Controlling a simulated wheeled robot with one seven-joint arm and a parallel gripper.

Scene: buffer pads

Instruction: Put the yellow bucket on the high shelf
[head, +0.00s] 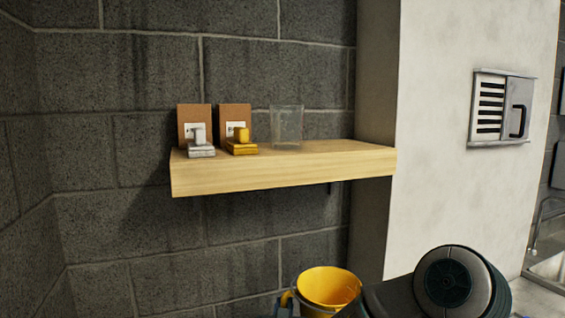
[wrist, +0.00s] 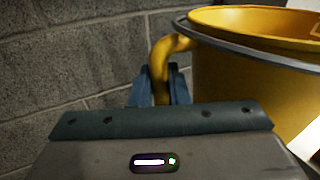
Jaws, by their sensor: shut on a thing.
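The yellow bucket (head: 328,287) shows at the bottom of the head view, below the shelf, its top open and upright. It also fills the upper right of the wrist view (wrist: 225,85), with a dark band under its rim. My gripper (wrist: 160,88) is shut on the bucket's curved yellow handle, on the bucket's left side. In the head view my gripper (head: 285,304) shows only in small part at the bucket's left. The high shelf (head: 285,172) is a pale wooden board on the block wall, above the bucket.
On the shelf stand two brown boxes (head: 187,118) (head: 234,113) with a silver item (head: 201,148) and a gold item (head: 241,146) before them, and a clear container (head: 287,126). The shelf's right part is bare. A white pillar (head: 440,190) stands at the right.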

